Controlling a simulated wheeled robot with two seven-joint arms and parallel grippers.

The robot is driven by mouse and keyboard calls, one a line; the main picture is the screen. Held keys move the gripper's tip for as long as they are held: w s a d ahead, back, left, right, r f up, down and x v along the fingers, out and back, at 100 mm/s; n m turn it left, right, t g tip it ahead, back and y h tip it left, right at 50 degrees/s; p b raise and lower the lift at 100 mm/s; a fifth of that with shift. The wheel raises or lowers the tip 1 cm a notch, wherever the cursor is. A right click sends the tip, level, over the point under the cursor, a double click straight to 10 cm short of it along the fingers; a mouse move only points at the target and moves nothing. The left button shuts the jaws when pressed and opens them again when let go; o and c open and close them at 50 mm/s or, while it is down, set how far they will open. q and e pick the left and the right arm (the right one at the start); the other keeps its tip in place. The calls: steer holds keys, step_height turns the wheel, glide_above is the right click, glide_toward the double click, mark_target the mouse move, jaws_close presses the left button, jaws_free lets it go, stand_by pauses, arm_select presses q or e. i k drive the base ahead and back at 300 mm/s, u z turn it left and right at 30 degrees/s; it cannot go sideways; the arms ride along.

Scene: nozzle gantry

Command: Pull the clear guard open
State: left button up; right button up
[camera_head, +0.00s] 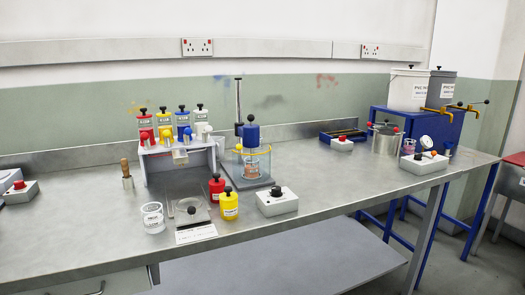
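A clear guard (235,166) with a yellow top rim stands around the lower part of a stirrer with a blue motor head (251,135) on a tall post. Through the guard I see a small clear cup (253,170) with reddish contents under the head. I cannot tell from here whether the guard is open or shut. Neither of my grippers is in view.
A dispenser rack (180,160) with several coloured bottles stands left of the guard. Red (217,188) and yellow (229,206) jars and a grey control box (277,202) stand in front.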

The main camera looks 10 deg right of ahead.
mark_target(238, 147)
steer(key=z, duration=0.85)
steer(key=i, duration=0.65)
